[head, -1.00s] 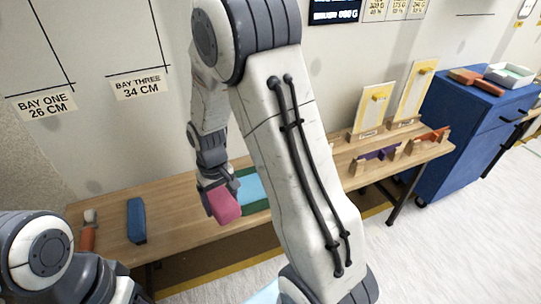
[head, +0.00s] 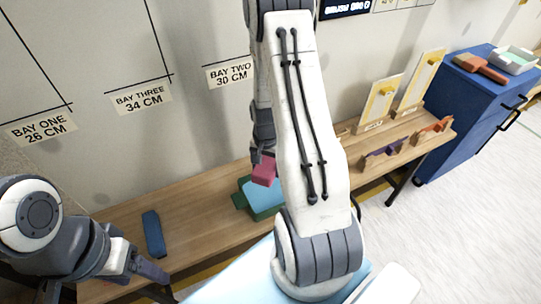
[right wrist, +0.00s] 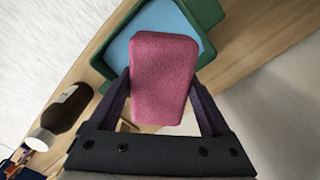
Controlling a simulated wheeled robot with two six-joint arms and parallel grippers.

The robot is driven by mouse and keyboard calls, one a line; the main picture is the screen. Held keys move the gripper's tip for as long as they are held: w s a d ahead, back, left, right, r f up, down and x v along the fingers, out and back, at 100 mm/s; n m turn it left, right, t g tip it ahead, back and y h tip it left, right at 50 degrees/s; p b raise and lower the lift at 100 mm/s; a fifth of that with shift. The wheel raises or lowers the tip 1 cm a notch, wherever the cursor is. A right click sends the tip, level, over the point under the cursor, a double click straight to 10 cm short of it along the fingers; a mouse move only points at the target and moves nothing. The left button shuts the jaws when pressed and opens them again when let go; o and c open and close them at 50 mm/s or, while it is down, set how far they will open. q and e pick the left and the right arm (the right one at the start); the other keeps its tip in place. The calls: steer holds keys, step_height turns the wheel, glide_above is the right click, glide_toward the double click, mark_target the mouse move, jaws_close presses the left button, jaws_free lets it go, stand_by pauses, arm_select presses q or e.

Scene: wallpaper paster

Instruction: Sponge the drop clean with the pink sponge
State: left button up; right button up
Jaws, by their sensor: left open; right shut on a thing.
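My right gripper (right wrist: 160,95) is shut on the pink sponge (right wrist: 163,70), which sits between its two dark fingers. In the head view the sponge (head: 264,172) hangs at the back of the green tray (head: 240,201) with its light blue inside (head: 265,194). In the right wrist view the tray (right wrist: 208,14) lies beyond and beneath the sponge; I cannot tell whether they touch. My left gripper (head: 160,277) is open and empty near the bench's front left. I cannot make out a wallpaper drop; my right arm hides part of the wall.
A blue block (head: 153,234) lies on the wooden bench (head: 195,212). Wooden stands (head: 380,103) and a blue cabinet (head: 470,120) are right. A brown bottle (right wrist: 68,107) shows in the wrist view.

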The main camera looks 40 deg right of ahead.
steer(key=shift+s+d+m, duration=0.4)
steer(key=shift+d+m, duration=0.1)
steer(key=shift+d, duration=0.05)
steer(key=shift+s+d+f, duration=0.1)
steer(key=shift+f, duration=0.1)
steer(key=b, duration=0.7)
glide_above(271, 194)
step_height(271, 194, down, 8)
steer(key=shift+s+f, duration=0.1)
steer(key=shift+f, duration=0.4)
arm_select(q)
step_height(271, 194, down, 7)
steer(key=shift+r, duration=0.2)
arm_select(e)
steer(key=shift+f, duration=0.1)
steer(key=shift+f, duration=1.35)
